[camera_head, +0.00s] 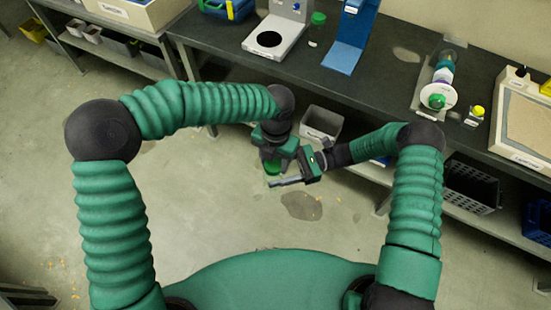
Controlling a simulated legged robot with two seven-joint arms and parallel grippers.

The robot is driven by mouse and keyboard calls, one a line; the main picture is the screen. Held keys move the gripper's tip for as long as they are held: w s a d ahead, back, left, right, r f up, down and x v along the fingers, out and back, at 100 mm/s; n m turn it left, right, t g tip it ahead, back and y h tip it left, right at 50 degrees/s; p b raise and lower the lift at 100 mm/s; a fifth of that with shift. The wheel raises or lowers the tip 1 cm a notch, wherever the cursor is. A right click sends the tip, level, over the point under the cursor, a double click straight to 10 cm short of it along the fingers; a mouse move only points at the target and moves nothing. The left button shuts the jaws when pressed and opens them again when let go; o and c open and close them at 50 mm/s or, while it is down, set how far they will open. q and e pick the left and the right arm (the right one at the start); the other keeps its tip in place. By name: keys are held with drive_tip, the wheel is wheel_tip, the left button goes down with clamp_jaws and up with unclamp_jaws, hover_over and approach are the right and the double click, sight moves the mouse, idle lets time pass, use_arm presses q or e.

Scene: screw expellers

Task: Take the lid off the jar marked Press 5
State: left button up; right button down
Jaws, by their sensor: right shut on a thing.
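My two grippers meet above the floor in front of the bench. My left gripper (272,160) points down over a small green lid (272,168); I cannot tell whether its fingers are open or shut, or whether they touch the lid. My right gripper (278,182) comes in from the right, its fingers pointing left just under the lid. It is shut on what seems to be the jar below that lid, mostly hidden. No label on it is readable. Another clear jar with a green lid (318,19) stands upright on the bench.
The dark bench (215,40) runs across the back. On it are a white scale-like device (275,38), a blue stand (350,40), a machine with a white disc (438,95), a small yellow-capped jar (476,114) and a sand tray (525,125). A grey bin (322,121) sits below.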

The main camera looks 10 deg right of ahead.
use_arm(q)
drive_tip(key=shift+s+d, duration=0.15)
drive_tip(key=shift+d, duration=0.1)
clamp_jaws()
drive_tip(key=n, duration=0.4)
drive_tip(key=shift+r, duration=0.1)
drive_tip(key=n, duration=0.3)
drive_tip(key=shift+n, duration=0.4)
drive_tip(key=n, duration=0.4)
drive_tip(key=shift+a, duration=0.1)
drive_tip(key=n, duration=0.7)
drive_tip(key=shift+a, duration=0.15)
drive_tip(key=n, duration=0.4)
drive_tip(key=shift+a, duration=0.1)
drive_tip(key=n, duration=0.7)
drive_tip(key=shift+r, duration=0.1)
drive_tip(key=n, duration=0.7)
drive_tip(key=shift+s, duration=0.1)
drive_tip(key=n, duration=0.4)
drive_tip(key=shift+a, duration=0.1)
drive_tip(key=o, duration=0.7)
unclamp_jaws()
drive_tip(key=shift+a, duration=0.1)
drive_tip(key=shift+c, duration=0.2)
